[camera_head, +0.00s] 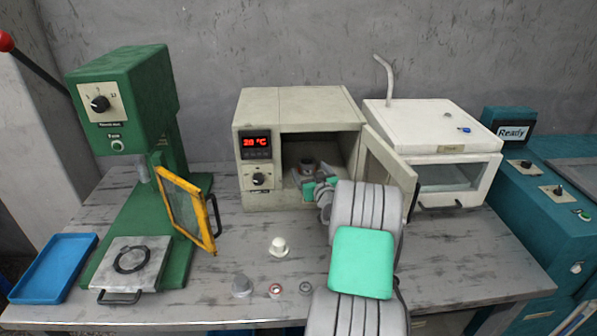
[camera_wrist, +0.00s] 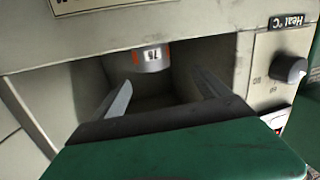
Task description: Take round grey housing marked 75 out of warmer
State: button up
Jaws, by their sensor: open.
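The warmer (camera_head: 300,103) is a beige box with a red display reading about 20 °C, and its door (camera_head: 388,165) stands open to the right. The round grey housing (camera_head: 307,164) sits inside the chamber. In the wrist view the housing (camera_wrist: 151,57) shows the mark 75 and a red-orange patch, and its far part is cut off by the opening's edge. My gripper (camera_head: 314,187) reaches into the warmer's opening. In the wrist view my gripper (camera_wrist: 163,84) is open and empty, with the housing ahead and roughly between its fingers, apart from them.
The warmer's control knob (camera_wrist: 289,69) is beside the opening. A white cone-shaped part (camera_head: 279,246) and several small round parts (camera_head: 276,289) are on the table. A green press (camera_head: 125,100) with a yellow-framed guard (camera_head: 188,208) stands left. A white oven (camera_head: 440,125) stands right of the warmer.

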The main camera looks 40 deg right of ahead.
aim_at(308, 164)
jog(key=shift+s+d+f+m+t, duration=0.15)
jog(key=shift+d+f+m+t, duration=0.2)
jog(key=shift+d+f, duration=0.4)
jog(key=shift+f+h, duration=0.1)
jog(key=shift+h, duration=0.2)
jog(key=x, duration=0.2)
jog(key=p+x, duration=0.1)
jog(key=x, duration=0.1)
jog(key=p+x, duration=0.1)
jog(key=x, duration=0.1)
jog(key=shift+w+r, duration=0.35)
jog(key=shift+w, duration=0.05)
jog(key=shift+w+d+f, duration=0.1)
jog(key=shift+w+d, duration=0.05)
jog(key=shift+w, duration=0.3)
jog(key=shift+c, duration=0.3)
jog(key=c, duration=1.8)
grip_shut()
